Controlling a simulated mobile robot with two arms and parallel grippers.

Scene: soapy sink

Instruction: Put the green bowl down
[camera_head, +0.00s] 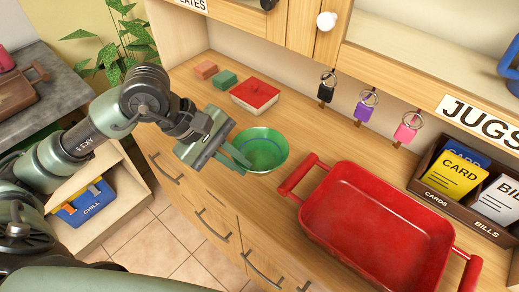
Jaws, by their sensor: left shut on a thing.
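The green bowl (263,149) is at the wooden counter, left of the red tub, with its open side up. My left gripper (236,158) is shut on the bowl's left rim. I cannot tell whether the bowl's base touches the counter. My right gripper is not in view.
A red tub (372,228) with side handles fills the counter's right part. A red-lidded dish (255,94), a green block (223,80) and a reddish block (205,69) stand behind the bowl. Keys (365,107) hang above the counter. A card holder (424,184) stands at the right.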

